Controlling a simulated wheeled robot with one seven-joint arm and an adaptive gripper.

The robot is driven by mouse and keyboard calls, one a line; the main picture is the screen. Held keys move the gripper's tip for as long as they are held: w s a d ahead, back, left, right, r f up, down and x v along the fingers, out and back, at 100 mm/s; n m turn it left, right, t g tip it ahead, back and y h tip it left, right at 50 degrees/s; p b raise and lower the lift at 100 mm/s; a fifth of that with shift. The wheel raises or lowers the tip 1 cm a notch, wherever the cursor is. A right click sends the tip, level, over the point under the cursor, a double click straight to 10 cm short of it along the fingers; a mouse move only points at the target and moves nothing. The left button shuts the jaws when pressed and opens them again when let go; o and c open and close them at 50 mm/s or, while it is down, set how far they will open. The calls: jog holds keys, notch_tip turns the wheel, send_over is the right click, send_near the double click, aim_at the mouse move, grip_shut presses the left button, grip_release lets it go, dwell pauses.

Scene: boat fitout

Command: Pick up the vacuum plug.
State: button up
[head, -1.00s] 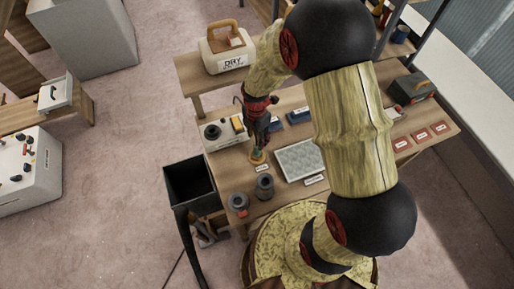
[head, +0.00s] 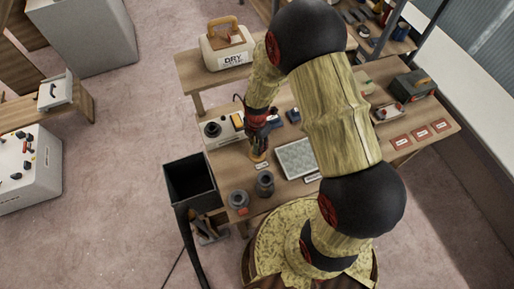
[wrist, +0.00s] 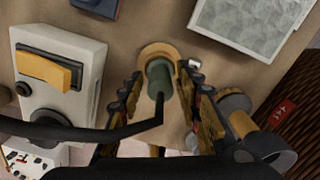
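A grey-green cylindrical plug, which I take to be the vacuum plug (wrist: 159,77), stands on a round tan base (wrist: 152,51) on the bench in the wrist view. A thin black cord runs from its near end and curves off to the left. My gripper (wrist: 160,73) is open, with one dark finger on each side of the plug and visible gaps between. In the head view, my gripper (head: 257,151) points down over the tan base (head: 259,158) and mostly hides the plug.
A pale box with a yellow handle (wrist: 50,70) stands left of my gripper. A light textured panel (wrist: 250,22) lies at the upper right. Two dark round parts stand near the bench's front edge, one of them here (head: 265,184). A black bin (head: 190,180) stands left of the bench.

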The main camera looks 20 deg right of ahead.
aim_at(257, 143)
grip_shut()
jog(key=shift+r, duration=0.1)
dwell(0.5)
jog(key=shift+w+r, duration=0.1)
jog(key=shift+r, duration=0.4)
notch_tip(257, 143, up, 2)
jog(key=shift+a+r, duration=0.1)
jog(key=shift+r, duration=0.15)
jog(key=s+a+r, duration=0.9)
jog(key=s, duration=0.1)
jog(key=shift+a+r, duration=0.2)
jog(key=shift+a, duration=0.2)
